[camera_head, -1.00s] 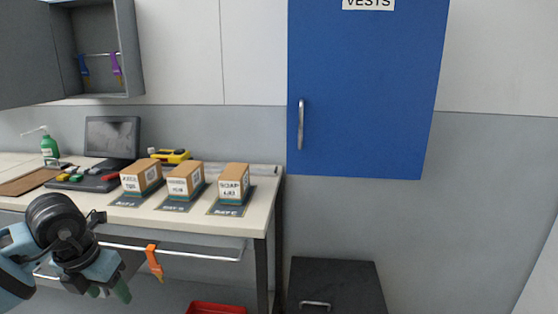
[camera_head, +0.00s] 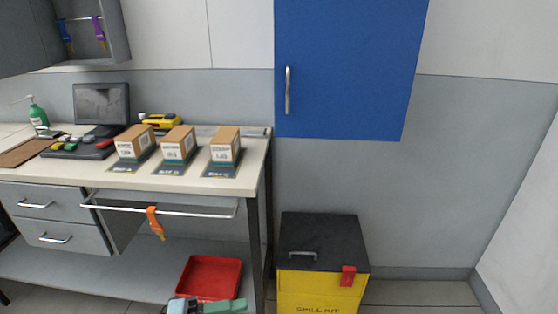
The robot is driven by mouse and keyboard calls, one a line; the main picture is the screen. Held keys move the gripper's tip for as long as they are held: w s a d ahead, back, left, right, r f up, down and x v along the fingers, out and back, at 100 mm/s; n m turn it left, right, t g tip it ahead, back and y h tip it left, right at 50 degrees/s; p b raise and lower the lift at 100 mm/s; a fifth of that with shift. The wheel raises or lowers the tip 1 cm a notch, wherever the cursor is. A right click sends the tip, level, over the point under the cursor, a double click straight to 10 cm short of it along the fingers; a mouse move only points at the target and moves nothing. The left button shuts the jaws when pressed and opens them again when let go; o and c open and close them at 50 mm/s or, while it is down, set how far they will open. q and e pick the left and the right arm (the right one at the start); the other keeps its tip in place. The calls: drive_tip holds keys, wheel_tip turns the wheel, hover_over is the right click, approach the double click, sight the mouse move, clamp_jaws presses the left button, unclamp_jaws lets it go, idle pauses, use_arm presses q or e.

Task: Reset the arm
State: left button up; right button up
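Part of my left gripper (camera_head: 208,306) shows at the bottom edge, in front of the red tray. I see a pale blue piece and green finger parts, and the rest is cut off by the frame. I cannot tell whether it is open or shut. No held thing shows at it. My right gripper is not in view.
The bench (camera_head: 70,176) holds several items, including cardboard boxes (camera_head: 225,147). An orange tag (camera_head: 155,222) hangs on the rail below. A red tray (camera_head: 210,276) sits low. A yellow spill kit bin (camera_head: 320,285) stands right, under a shut blue cabinet (camera_head: 345,65).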

use_arm(q)
drive_tip(key=s+a+f+n+t+y+p, duration=0.1)
drive_tip(key=s+a+f+n+t+y, duration=0.4)
drive_tip(key=n, duration=0.7)
drive_tip(key=s+a+f+n+t+y+p, duration=0.2)
drive_tip(key=a+f+n+t+y, duration=0.35)
drive_tip(key=n, duration=0.55)
drive_tip(key=s+a+f+n+g+y, duration=0.1)
drive_tip(key=s+f+n+g+y, duration=0.1)
drive_tip(key=s+f, duration=0.3)
drive_tip(key=s+f+n+g+y+p, duration=0.1)
drive_tip(key=s+f+n+g+y, duration=0.2)
drive_tip(key=s+f, duration=0.3)
drive_tip(key=s+n+g, duration=0.1)
drive_tip(key=s, duration=0.4)
drive_tip(key=shift+s+a+f+n, duration=0.2)
drive_tip(key=shift+s+a+n, duration=0.1)
drive_tip(key=shift+s+a, duration=0.1)
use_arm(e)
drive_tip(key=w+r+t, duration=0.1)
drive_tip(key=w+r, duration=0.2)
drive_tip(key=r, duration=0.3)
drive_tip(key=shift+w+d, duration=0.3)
use_arm(q)
drive_tip(key=shift+w+y, duration=0.1)
drive_tip(key=shift+y, duration=0.15)
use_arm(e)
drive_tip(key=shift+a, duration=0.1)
